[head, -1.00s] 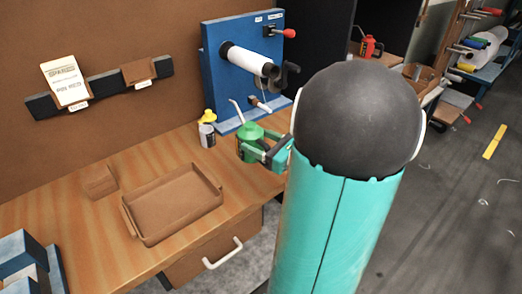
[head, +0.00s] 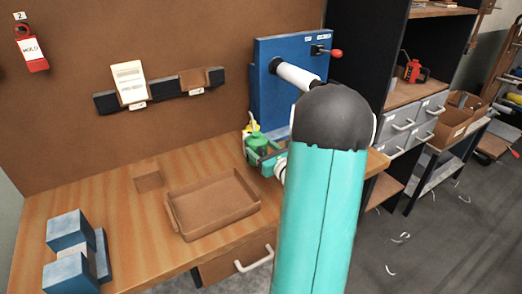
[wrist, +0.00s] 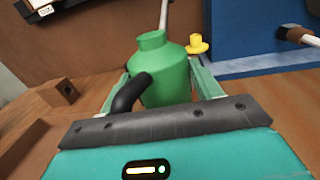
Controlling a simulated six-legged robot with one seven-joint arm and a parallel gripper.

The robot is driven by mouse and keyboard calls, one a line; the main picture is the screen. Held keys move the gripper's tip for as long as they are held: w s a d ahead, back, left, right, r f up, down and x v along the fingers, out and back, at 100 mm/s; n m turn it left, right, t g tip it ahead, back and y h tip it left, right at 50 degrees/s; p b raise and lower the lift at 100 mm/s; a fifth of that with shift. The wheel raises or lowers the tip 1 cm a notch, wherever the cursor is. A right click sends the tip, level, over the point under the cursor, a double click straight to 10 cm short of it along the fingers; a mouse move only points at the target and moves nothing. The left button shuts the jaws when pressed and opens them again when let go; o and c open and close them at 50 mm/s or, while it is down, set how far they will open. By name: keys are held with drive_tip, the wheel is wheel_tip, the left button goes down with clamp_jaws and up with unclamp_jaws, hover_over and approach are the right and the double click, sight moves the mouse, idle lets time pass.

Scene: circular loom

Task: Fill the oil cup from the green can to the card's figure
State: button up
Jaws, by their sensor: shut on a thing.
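The green can (head: 258,143) is in the jaws of my gripper (head: 264,157), which is shut on it. In the wrist view the can (wrist: 168,70) stands roughly upright between the two fingers (wrist: 160,85), with a dark curved handle towards me and a pale spout behind. I cannot tell whether its base touches the bench. A white printed card (head: 129,82) stands in the dark wall rack; its figure is too small to read. I cannot make out the oil cup for certain.
A brown tray (head: 215,203), a small wooden block (head: 148,178) and blue blocks (head: 68,230) lie on the bench. Bare bench shows between them.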

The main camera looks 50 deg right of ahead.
sight(259, 140)
drive_tip(key=shift+w+a, duration=0.2)
drive_tip(key=shift+w, duration=0.1)
drive_tip(key=shift+s+d+r+g, duration=0.1)
drive_tip(key=shift+s+g, duration=0.2)
drive_tip(key=shift+g, duration=0.1)
drive_tip(key=g, duration=0.1)
drive_tip(key=r+m+g+y, duration=0.1)
drive_tip(key=r+g+y, duration=0.1)
drive_tip(key=shift+s+a+g, duration=0.3)
drive_tip(key=shift+s+g, duration=0.05)
drive_tip(key=shift+g, duration=0.05)
drive_tip(key=shift+a+f, duration=0.1)
drive_tip(key=shift+f, duration=0.15)
drive_tip(key=shift+w+r+m+g+y, duration=0.1)
drive_tip(key=shift+r+m+g+y, duration=0.35)
drive_tip(key=shift+r+g, duration=0.85)
drive_tip(key=shift+t, duration=0.3)
